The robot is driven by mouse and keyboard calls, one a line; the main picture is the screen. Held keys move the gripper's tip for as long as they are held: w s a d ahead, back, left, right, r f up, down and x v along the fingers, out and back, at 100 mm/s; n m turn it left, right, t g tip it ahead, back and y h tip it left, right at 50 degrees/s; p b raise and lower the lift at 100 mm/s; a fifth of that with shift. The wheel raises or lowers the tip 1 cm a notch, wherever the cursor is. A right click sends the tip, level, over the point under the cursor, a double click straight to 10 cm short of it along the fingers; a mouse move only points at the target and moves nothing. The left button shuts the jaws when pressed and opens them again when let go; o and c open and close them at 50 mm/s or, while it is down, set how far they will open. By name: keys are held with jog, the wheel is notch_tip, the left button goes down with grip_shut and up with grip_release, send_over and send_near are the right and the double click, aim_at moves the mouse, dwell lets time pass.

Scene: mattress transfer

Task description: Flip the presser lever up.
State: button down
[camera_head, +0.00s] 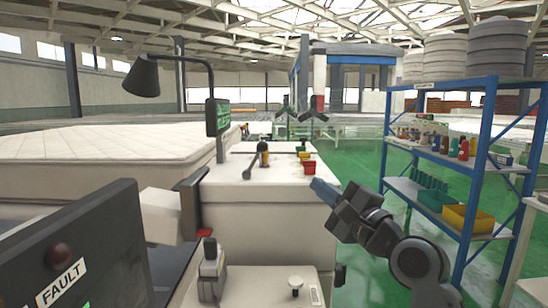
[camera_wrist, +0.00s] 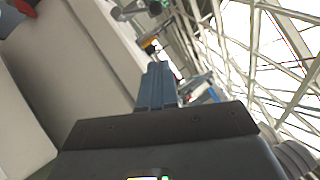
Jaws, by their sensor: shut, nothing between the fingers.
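My gripper (camera_head: 322,190) is shut and empty, with its blue fingers side by side; they also show in the wrist view (camera_wrist: 158,66). In the head view it is in the air by the right edge of the white machine top. A dark lever (camera_head: 250,168) with a rounded end slants on that top, to the left of my gripper and apart from it. I cannot tell for sure which of these is the presser lever.
A FAULT panel (camera_head: 75,250) is at the lower left. A mattress (camera_head: 90,145) lies behind. A blue shelf rack (camera_head: 470,170) stands right, beyond green floor.

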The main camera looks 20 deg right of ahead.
jog(key=shift+w, duration=0.15)
jog(key=p, duration=0.1)
send_near(256, 156)
jog(key=w+d, duration=0.2)
jog(key=w+d+r, duration=0.1)
jog(key=w+d, duration=0.1)
jog(key=shift+d, duration=0.35)
jog(key=shift+w+a+r+p, duration=0.25)
jog(key=shift+a+r+p, duration=0.1)
jog(key=shift+a, duration=0.15)
jog(key=shift+w+a+r+p, duration=0.25)
jog(key=shift+a+p, duration=0.05)
jog(key=shift+a, duration=0.2)
jog(key=shift+w+a+r, duration=0.2)
jog(key=shift+w+a, duration=0.2)
jog(key=shift+a, duration=0.2)
jog(key=shift+r, duration=0.1)
